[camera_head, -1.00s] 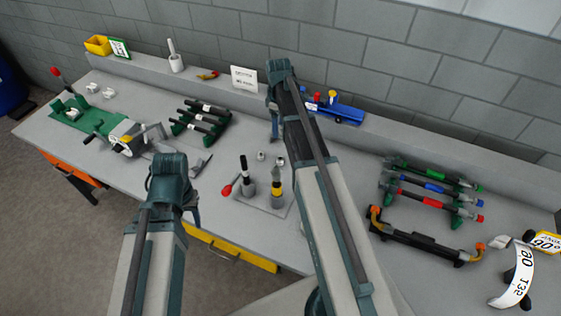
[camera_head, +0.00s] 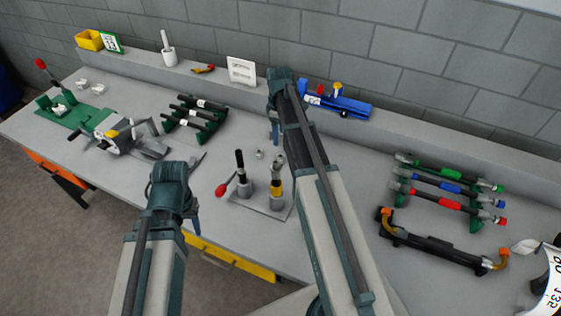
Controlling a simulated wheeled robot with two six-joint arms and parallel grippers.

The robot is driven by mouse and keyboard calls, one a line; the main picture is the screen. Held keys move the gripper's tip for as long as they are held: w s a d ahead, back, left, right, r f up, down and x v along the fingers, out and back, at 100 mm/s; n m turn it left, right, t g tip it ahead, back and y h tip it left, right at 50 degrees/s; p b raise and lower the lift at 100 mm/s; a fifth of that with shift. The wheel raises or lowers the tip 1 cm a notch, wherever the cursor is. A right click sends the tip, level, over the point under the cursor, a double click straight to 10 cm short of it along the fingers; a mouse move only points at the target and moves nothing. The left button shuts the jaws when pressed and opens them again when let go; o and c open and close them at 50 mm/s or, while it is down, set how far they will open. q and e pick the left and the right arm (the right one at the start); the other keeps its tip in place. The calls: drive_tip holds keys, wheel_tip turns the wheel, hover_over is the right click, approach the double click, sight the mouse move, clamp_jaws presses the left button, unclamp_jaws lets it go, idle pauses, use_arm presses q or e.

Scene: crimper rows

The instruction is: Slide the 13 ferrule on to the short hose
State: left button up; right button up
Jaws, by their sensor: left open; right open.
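Two small pale metal pieces, possibly ferrules, are near the middle of the bench: one ferrule-like piece (camera_head: 259,154) stands clear, and another (camera_head: 279,159) shows behind the yellow-banded post. No size number is readable on either. Several black hoses (camera_head: 196,112) with white labels lie across a green rack at left centre; I cannot tell which is the short hose. My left gripper (camera_head: 194,218) is open and empty over the front edge of the bench. My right gripper (camera_head: 274,131) is open, pointing down beyond the small pieces, apart from them.
A green-based machine (camera_head: 110,130) stands left. A rack of coloured tools (camera_head: 447,188) and a black bar (camera_head: 430,245) stand right. A blue tool (camera_head: 337,103) lies behind.

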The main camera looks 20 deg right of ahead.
drive_tip(key=b, duration=0.6)
hover_over(280, 156)
drive_tip(key=f, duration=0.7)
drive_tip(key=shift+s+a+f, duration=0.1)
drive_tip(key=shift+s+a, duration=0.2)
drive_tip(key=shift+s, duration=0.1)
drive_tip(key=f+b, duration=0.5)
drive_tip(key=shift+s+d+f, duration=0.1)
drive_tip(key=shift+s, duration=0.1)
clamp_jaws()
